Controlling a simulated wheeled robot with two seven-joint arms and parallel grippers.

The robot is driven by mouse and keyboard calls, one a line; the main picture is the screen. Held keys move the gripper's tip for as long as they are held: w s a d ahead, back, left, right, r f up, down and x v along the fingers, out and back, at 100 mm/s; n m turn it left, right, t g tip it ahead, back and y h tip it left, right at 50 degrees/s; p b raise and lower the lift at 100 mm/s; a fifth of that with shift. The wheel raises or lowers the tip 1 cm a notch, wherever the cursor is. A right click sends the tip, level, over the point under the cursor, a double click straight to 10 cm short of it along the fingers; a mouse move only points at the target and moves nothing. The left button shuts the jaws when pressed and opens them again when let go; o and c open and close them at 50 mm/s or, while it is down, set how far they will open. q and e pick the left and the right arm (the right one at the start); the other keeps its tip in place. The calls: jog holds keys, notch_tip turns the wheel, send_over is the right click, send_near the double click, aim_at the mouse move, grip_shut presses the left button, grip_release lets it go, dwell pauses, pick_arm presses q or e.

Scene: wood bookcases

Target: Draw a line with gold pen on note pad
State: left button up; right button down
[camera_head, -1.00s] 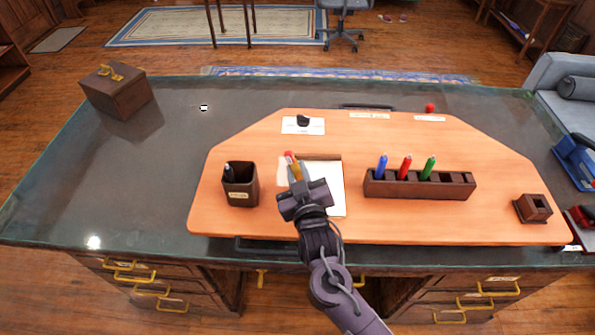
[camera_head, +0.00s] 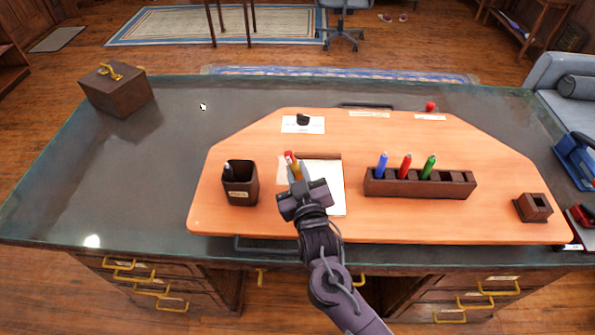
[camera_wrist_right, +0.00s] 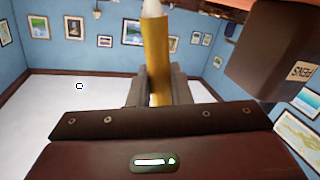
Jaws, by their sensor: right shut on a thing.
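The gold pen (camera_wrist_right: 157,55) is between the fingers of my right gripper (camera_wrist_right: 160,88) in the right wrist view, with a pale end at the top. I cannot tell whether the pen touches the pad. No line shows on the visible paper. My left gripper is not in view.
A dark pen cup (camera_head: 240,190) with a pen stands left of the pad; it also shows in the right wrist view (camera_wrist_right: 270,55). A rack (camera_head: 420,187) with blue, red and green markers stands to the right. A wooden box (camera_head: 117,92) sits at the far left.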

jog(key=shift+f, duration=0.35)
dwell(0.3)
jog(key=shift+d, duration=0.15)
jog(key=shift+d, duration=0.6)
jog(key=shift+d+f+p, duration=0.1)
jog(key=shift+d+p, duration=0.4)
jog(key=shift+d, duration=0.15)
jog(key=shift+d, duration=0.1)
jog(key=shift+d+p, duration=0.4)
jog(key=shift+d, duration=0.25)
jog(key=shift+d, duration=0.1)
